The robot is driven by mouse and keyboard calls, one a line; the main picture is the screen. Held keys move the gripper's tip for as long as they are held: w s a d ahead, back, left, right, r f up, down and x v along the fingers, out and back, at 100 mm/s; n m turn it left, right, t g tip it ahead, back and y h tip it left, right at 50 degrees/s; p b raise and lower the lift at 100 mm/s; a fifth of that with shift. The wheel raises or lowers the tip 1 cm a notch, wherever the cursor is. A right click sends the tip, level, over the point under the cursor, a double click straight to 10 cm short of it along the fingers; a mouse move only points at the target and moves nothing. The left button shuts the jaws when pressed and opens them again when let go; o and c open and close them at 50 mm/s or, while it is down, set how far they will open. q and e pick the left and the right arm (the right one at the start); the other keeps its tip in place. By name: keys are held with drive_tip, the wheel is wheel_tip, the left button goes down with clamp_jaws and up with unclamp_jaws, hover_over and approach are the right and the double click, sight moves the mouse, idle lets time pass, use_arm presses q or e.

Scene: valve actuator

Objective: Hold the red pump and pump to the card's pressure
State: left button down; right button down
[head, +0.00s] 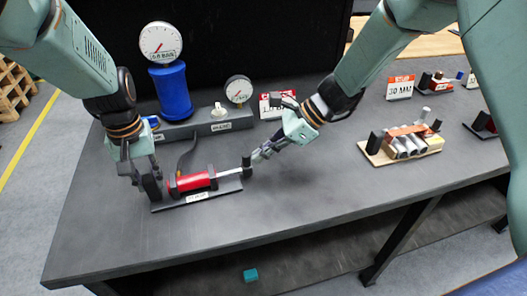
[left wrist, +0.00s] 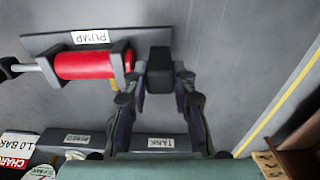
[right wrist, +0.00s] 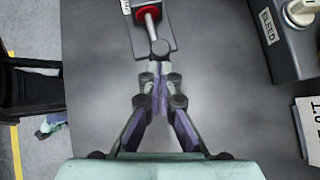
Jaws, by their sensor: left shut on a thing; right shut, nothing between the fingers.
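The red pump (head: 192,183) lies on a dark base plate, its pale rod drawn out to the right and ending in a black handle (head: 247,167). It also shows in the left wrist view (left wrist: 90,65). My left gripper (head: 146,186) is shut on the black block (left wrist: 160,72) at the pump's left end. My right gripper (head: 261,154) is shut and empty, its tips at the handle; in the right wrist view they are just below the knob (right wrist: 160,48). The charge card (head: 272,104) reads 1.0 BAR in the left wrist view (left wrist: 14,150). A gauge (head: 160,42) has a red needle; its reading is too small to tell.
A blue tank (head: 172,92) stands behind the pump under the gauge. A grey manifold (head: 205,124) carries a bleed knob (right wrist: 302,12) and a second gauge (head: 238,89). A wooden board with metal cylinders (head: 405,143) sits to the right. The table's front is clear.

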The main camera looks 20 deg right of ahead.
drive_tip(key=shift+s+a, duration=0.15)
drive_tip(key=shift+a, duration=1.35)
drive_tip(key=shift+s+a, duration=0.1)
drive_tip(key=shift+a, duration=1.35)
drive_tip(key=shift+s+d, duration=0.1)
drive_tip(key=shift+d, duration=0.45)
drive_tip(key=d, duration=0.3)
drive_tip(key=shift+s, duration=0.2)
drive_tip(key=v, duration=1)
drive_tip(key=c, duration=2.1)
unclamp_jaws()
drive_tip(key=shift+d, duration=0.1)
